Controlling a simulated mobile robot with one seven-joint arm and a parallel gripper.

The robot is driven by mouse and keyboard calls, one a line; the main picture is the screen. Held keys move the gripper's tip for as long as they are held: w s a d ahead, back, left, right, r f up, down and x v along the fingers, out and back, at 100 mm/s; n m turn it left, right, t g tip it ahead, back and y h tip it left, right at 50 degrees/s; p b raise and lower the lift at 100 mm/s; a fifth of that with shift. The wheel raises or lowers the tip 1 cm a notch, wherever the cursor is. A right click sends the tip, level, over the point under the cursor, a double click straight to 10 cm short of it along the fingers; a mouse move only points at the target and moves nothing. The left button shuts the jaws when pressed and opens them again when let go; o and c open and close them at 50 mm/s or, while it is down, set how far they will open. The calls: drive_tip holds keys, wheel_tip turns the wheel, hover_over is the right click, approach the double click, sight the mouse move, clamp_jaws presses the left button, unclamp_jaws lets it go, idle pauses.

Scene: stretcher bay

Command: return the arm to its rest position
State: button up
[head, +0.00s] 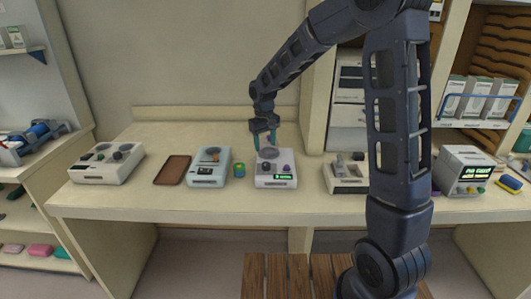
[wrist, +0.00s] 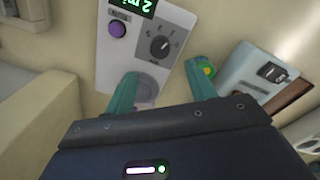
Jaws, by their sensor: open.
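My arm reaches up and over the counter from the right in the head view. My gripper (head: 264,143) points down at the back part of a white device (head: 275,182) with a lit green display, a dark knob and a purple button. In the wrist view its two teal fingers (wrist: 163,90) are spread apart with nothing held between them. The same white device (wrist: 140,45) lies beneath the fingers, and one finger overlaps its round grey part. I cannot tell whether the finger touches it.
Left of that device stand a small green-and-yellow object (head: 239,170), a pale blue device (head: 209,167), a brown tray (head: 172,170) and another device (head: 106,164). Right of it are a grey device (head: 346,177) and a monitor (head: 466,172). Shelves flank both sides. A slatted wooden surface (head: 290,275) is in front.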

drive_tip(key=shift+r, duration=0.75)
drive_tip(key=s+d+r+m+t, duration=0.1)
drive_tip(key=s+d+r+m, duration=0.1)
drive_tip(key=s+d+r, duration=0.5)
drive_tip(key=s+d+r+m+t, duration=0.15)
drive_tip(key=d+r, duration=0.25)
drive_tip(key=d, duration=0.7)
drive_tip(key=s+d+r+m+t, duration=0.1)
drive_tip(key=s+d, duration=0.5)
drive_tip(key=s, duration=0.2)
drive_tip(key=s+d+m, duration=0.2)
drive_tip(key=s+d, duration=0.4)
drive_tip(key=s, duration=0.2)
drive_tip(key=shift+s+r+t, duration=0.35)
drive_tip(key=shift+s+r, duration=0.05)
drive_tip(key=shift+a, duration=0.1)
drive_tip(key=shift+c, duration=0.4)
